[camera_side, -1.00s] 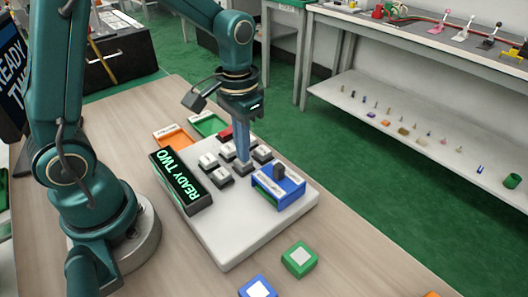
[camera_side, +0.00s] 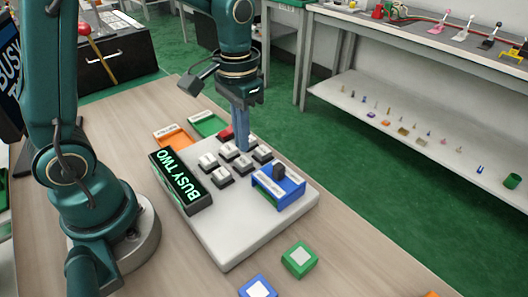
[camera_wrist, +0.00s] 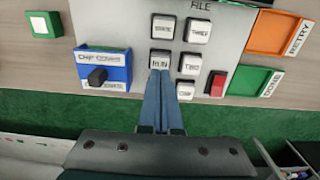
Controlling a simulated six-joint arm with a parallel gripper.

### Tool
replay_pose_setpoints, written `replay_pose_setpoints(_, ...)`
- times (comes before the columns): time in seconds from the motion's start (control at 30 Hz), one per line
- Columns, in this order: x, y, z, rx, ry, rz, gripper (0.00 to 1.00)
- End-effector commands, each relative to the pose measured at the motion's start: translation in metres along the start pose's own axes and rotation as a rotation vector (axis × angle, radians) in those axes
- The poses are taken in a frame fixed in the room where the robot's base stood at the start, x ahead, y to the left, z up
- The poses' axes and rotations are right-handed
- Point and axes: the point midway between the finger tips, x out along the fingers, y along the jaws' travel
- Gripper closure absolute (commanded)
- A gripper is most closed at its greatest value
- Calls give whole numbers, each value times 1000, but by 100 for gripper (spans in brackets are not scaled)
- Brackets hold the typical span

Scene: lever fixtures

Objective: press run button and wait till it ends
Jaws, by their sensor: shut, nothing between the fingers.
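The RUN button (camera_side: 242,165) is a pale key on the white control panel (camera_side: 235,240); its label reads RUN in the wrist view (camera_wrist: 160,58). My gripper (camera_side: 243,149) is shut and empty, with its blue fingers pointing down just above the key. In the wrist view the fingertips (camera_wrist: 160,74) lie at the near edge of the RUN key. The fingers appear apart from it.
Several other keys surround RUN, including TWO (camera_wrist: 189,63). A red switch (camera_wrist: 216,84), a blue slider fixture (camera_side: 278,192), an orange RETRY tray (camera_wrist: 275,33) and a green DONE tray (camera_wrist: 254,82) are close by. Green and blue blocks sit in front.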

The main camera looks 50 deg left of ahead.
Motion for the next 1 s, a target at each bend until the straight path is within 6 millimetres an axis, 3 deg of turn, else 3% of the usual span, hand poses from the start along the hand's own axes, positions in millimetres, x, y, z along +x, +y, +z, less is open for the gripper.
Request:
replay_pose_setpoints(0.5, -40, 0, -1, 0, 3, 0, 100)
replay_pose_setpoints(1.0, -49, 0, 0, 1, 14, -1, 100)
